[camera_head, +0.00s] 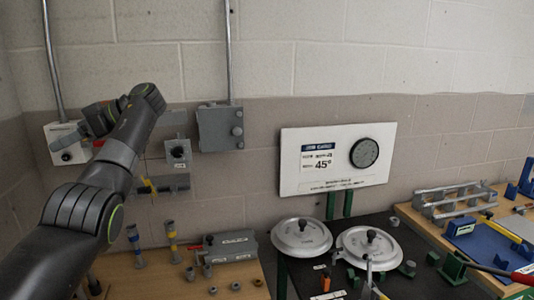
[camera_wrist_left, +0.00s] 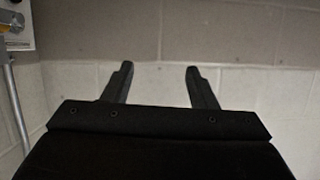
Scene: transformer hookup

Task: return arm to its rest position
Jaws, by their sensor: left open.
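My left arm (camera_head: 112,165) comes in from the left, rises, and bends back at the wrist near the wall. Its gripper (camera_head: 84,125) is small and partly hidden in the head view, in front of the white switch panel (camera_head: 57,150). In the left wrist view both fingers of the left gripper (camera_wrist_left: 157,85) stand wide apart with nothing between them, facing bare block wall. The edge of a white panel (camera_wrist_left: 14,38) with a yellow part shows at the top left there. My right gripper is not in view.
A grey box (camera_head: 220,127) and metal conduits (camera_head: 229,50) are on the wall. A wooden bench (camera_head: 190,285) holds fittings and a grey block (camera_head: 229,245). Two round plates (camera_head: 301,237) (camera_head: 368,247) sit on the dark table below a 45° sign (camera_head: 330,160).

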